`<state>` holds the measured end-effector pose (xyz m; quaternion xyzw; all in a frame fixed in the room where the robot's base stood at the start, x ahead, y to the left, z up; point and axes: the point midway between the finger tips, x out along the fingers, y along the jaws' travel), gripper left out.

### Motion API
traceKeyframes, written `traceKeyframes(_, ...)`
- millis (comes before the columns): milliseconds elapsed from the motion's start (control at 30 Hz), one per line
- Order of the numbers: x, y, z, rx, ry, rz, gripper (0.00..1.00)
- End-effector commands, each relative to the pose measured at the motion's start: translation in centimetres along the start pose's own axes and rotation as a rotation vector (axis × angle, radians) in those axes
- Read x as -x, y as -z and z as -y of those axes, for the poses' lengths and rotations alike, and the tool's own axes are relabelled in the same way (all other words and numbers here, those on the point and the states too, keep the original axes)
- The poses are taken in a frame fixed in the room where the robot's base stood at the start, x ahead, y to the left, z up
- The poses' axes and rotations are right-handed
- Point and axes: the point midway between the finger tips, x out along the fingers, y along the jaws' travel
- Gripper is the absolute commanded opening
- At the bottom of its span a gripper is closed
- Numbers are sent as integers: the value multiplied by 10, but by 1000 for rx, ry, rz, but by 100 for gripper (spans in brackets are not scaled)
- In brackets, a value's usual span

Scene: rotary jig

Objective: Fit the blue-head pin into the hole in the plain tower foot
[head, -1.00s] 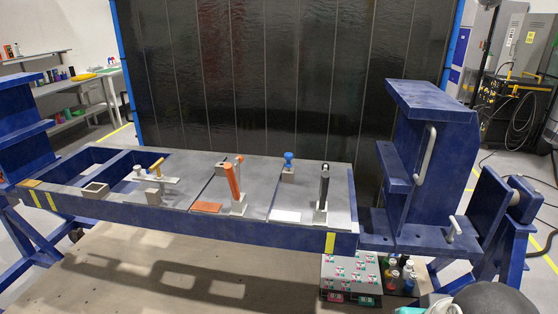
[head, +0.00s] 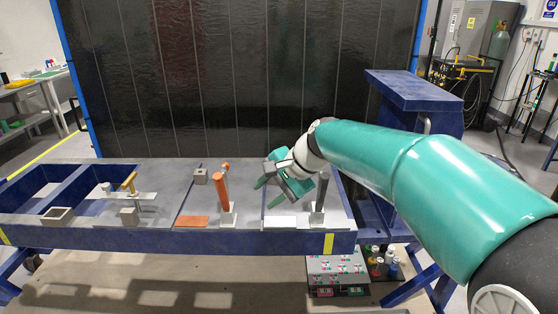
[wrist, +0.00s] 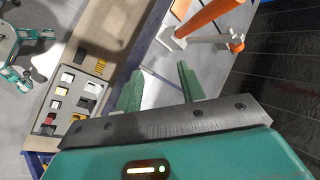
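My gripper (head: 274,188) hangs over the right panel of the blue bench, left of a dark-topped tower. In the wrist view its two green fingers (wrist: 160,72) are apart with nothing visible between them. The blue-head pin shows in neither current view; its earlier place is behind my gripper in the head view. The dark-topped tower (head: 322,190) stands upright on a pale foot (head: 317,217). An orange tower (head: 221,190) stands on another pale foot (head: 228,215). I cannot make out a hole in either foot.
A white plate (head: 281,222) and an orange plate (head: 192,222) lie along the bench front. A small grey block (head: 200,177) and a yellow-handled clamp (head: 130,183) stand farther left. A blue upright (head: 400,90) rises at right. A parts box (head: 337,270) sits below the bench.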

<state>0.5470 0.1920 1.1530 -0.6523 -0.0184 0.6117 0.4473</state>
Motion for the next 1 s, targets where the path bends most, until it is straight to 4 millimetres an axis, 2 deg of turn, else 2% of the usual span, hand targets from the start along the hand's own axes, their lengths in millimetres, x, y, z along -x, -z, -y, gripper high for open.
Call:
traceKeyframes(33,-12,12,15,-68,43,51,40)
traceKeyframes(200,-34,45,62,-307,197,230,40)
traceKeyframes(333,-38,72,89,-465,299,352,40)
traceKeyframes(500,-38,100,108,-606,389,466,40)
traceKeyframes(700,-35,128,120,-727,467,566,40)
traceKeyframes(800,-36,146,118,-795,502,609,40)
traceKeyframes(867,-38,159,112,-848,521,634,40)
traceKeyframes(1000,-51,199,81,-1009,565,680,40)
